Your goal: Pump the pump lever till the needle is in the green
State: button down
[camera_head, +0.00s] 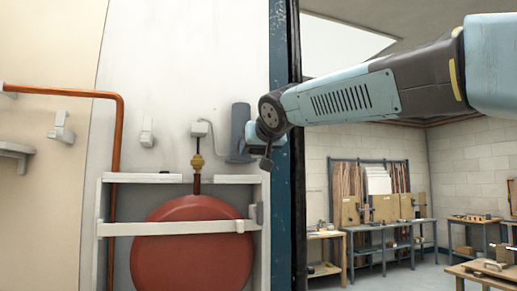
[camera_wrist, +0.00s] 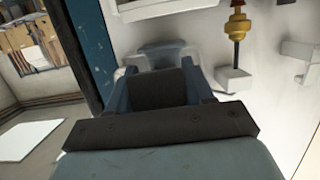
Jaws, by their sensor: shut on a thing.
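The pump (camera_head: 240,130) is a blue-grey cylinder on the white wall panel, left of the dark blue post. My gripper (camera_head: 268,150) reaches in from the right beside the pump, and my wrist hides part of it. In the wrist view my gripper (camera_wrist: 158,88) is shut on the pump lever, whose held part is largely hidden between the fingers. The blue-grey pump body (camera_wrist: 160,50) shows just beyond the fingers. I cannot make out a gauge face or needle in either view.
A red round tank (camera_head: 190,245) sits in a white frame (camera_head: 150,228) below the pump. A brass fitting (camera_head: 197,161) and copper pipe (camera_head: 117,150) are to the left. The blue post (camera_head: 281,220) stands close by my wrist. Workbenches (camera_head: 385,228) stand far off at right.

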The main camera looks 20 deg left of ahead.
jog(key=shift+w+f, duration=0.2)
jog(key=c, duration=0.6)
grip_release()
jog(key=shift+w, duration=0.1)
jog(key=shift+o, duration=0.4)
jog(key=shift+r, duration=0.1)
jog(key=shift+s, duration=0.2)
jog(key=v, duration=1.3)
jog(key=shift+s+d, duration=0.2)
jog(key=shift+d, duration=0.05)
